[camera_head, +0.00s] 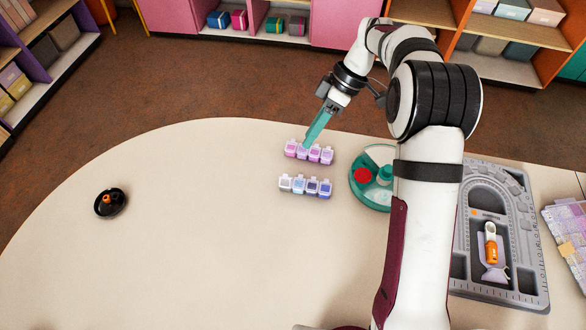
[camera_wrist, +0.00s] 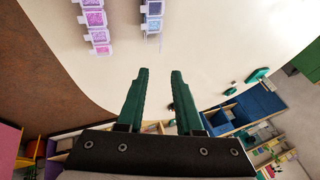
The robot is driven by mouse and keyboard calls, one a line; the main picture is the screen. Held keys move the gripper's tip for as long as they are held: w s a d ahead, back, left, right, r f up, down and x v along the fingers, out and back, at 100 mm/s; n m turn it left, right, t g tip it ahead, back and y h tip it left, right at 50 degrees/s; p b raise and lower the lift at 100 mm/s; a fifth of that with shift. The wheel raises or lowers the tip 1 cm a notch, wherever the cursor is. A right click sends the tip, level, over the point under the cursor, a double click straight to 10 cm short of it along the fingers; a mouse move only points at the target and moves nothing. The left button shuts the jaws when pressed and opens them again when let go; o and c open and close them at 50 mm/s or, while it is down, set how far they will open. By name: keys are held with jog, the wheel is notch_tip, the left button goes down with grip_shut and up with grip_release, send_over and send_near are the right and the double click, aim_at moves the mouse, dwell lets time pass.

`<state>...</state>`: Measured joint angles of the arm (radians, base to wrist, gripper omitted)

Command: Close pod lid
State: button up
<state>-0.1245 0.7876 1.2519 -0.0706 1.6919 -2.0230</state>
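Two short rows of small bead pods lie on the cream table. The far row is pink to purple (camera_head: 309,154), and it shows at the upper left in the wrist view (camera_wrist: 94,25). The near row is grey to blue (camera_head: 305,187), also at the top of the wrist view (camera_wrist: 152,18). The pods look clear-topped; I cannot tell which lid stands open. My gripper (camera_head: 308,142) has teal fingers and overlaps the far row's back edge in the head view. In the wrist view its fingertips (camera_wrist: 160,71) are apart with nothing between them, clear of both rows.
A round green tray (camera_head: 356,191) with a red item and a teal bottle is right of the pods. A grey bead board (camera_head: 527,262) holds an orange-and-white tool. A dark bowl (camera_head: 110,210) sits far left. The table's left middle is clear.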

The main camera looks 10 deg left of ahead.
aim_at(285, 181)
jog(key=x, duration=1.3)
jog(key=shift+s+a+f, duration=0.1)
jog(key=shift+f, duration=0.15)
grip_shut()
dwell(0.6)
